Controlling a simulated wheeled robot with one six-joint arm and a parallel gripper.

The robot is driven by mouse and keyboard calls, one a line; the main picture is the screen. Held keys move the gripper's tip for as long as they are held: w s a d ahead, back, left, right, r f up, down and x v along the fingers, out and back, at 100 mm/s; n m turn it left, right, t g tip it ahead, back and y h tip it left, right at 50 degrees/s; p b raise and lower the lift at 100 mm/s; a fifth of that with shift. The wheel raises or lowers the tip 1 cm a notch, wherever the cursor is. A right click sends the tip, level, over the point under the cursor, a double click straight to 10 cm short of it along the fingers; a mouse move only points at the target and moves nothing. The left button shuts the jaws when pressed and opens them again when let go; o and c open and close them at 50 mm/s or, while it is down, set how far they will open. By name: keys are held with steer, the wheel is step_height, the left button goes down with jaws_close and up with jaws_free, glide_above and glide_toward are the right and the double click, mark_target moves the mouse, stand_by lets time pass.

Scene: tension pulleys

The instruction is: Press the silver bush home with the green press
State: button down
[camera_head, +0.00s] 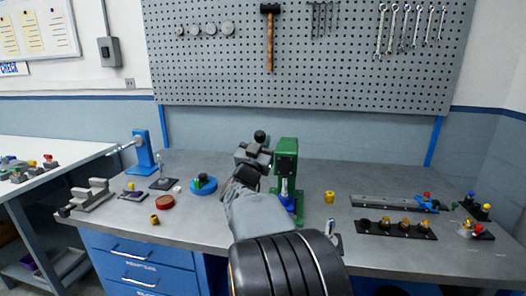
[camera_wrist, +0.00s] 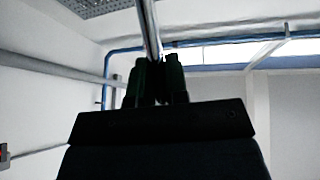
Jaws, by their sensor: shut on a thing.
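The green press (camera_head: 286,158) stands upright on the bench near the middle, just right of my arm. A silver part (camera_head: 284,187) shows below its head, above a blue piece (camera_head: 291,203). I cannot make out the silver bush for sure; my arm hides part of the press base. My gripper (camera_head: 256,150) is raised at the left of the press head, beside a black ball knob (camera_head: 260,136). In the wrist view my gripper (camera_wrist: 158,78) is shut on a shiny metal rod (camera_wrist: 149,28), which looks like the press lever.
Left of my arm are a blue round fixture (camera_head: 203,186), a red disc (camera_head: 165,202), a brass bush (camera_head: 154,219) and a blue stand (camera_head: 144,153). To the right are a yellow bush (camera_head: 330,197) and a dark rack (camera_head: 396,229).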

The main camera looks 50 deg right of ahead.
steer(key=f+h+b, duration=0.1)
steer(key=b, duration=0.3)
steer(key=a+f+m+h+b, duration=0.1)
steer(key=f+b, duration=0.1)
steer(key=b, duration=0.2)
steer(key=s+a+f+h+b, duration=0.1)
steer(key=b, duration=0.3)
steer(key=shift+f, duration=0.25)
steer(key=shift+f, duration=0.1)
stand_by(0.4)
steer(key=c, duration=1.1)
jaws_free()
steer(key=shift+s+d+r, duration=0.1)
steer(key=shift+s+r, duration=0.05)
steer(key=shift+r, duration=0.05)
steer(key=shift+c, duration=0.2)
steer(key=b+v, duration=0.2)
steer(key=v, duration=1.1)
steer(key=shift+a+f, duration=0.2)
steer(key=shift+f, duration=0.2)
